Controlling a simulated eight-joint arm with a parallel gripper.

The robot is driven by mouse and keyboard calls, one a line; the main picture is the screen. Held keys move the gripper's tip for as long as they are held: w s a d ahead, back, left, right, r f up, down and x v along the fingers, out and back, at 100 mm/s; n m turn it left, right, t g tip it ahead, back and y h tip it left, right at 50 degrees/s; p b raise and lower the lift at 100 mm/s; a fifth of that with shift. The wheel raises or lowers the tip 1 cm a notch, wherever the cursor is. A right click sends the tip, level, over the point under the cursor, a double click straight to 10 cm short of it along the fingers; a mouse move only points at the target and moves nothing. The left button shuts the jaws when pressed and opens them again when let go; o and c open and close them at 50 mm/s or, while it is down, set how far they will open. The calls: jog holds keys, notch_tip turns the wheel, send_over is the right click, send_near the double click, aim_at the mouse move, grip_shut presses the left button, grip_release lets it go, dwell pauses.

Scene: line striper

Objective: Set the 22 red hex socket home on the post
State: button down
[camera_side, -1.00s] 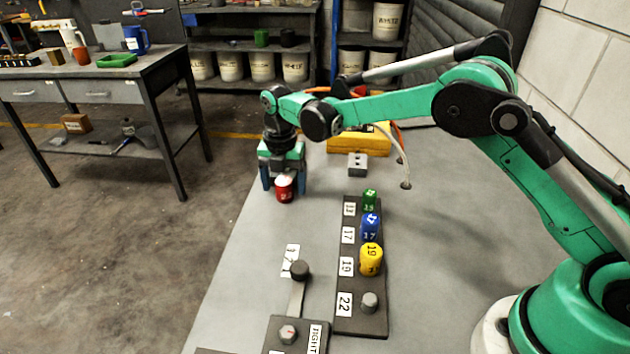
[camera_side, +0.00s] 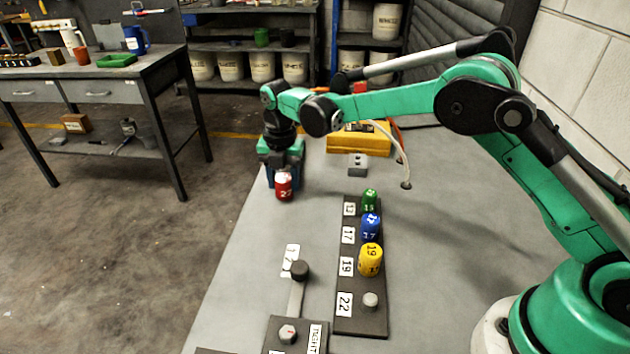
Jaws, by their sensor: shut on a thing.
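The red hex socket (camera_side: 284,187) carries a white 22 and a white top. My gripper (camera_side: 284,178) is shut on it near the far left part of the grey table. I cannot tell whether the socket touches the table. The dark rack (camera_side: 345,325) lies to the right and nearer the camera. Its bare grey post (camera_side: 370,300) stands beside the 22 label (camera_side: 344,304) at the near end. The socket is well apart from this post.
The green (camera_side: 369,199), blue (camera_side: 370,227) and yellow (camera_side: 370,260) sockets stand on the rack beyond the bare post. A lever with a dark knob (camera_side: 299,269) stands left of the rack. A grey block (camera_side: 358,164) and yellow case (camera_side: 358,140) are behind. The table left of the rack is mostly clear.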

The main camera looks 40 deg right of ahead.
jog(key=shift+r, duration=0.3)
jog(key=shift+r, duration=1.85)
jog(key=shift+s+a+r, duration=0.15)
jog(key=shift+r, duration=0.05)
jog(key=s+a+r, duration=0.2)
jog(key=s+r, duration=0.1)
jog(key=s, duration=0.1)
send_near(370, 298)
jog(key=shift+f, duration=2.3)
jog(key=shift+f, duration=1.7)
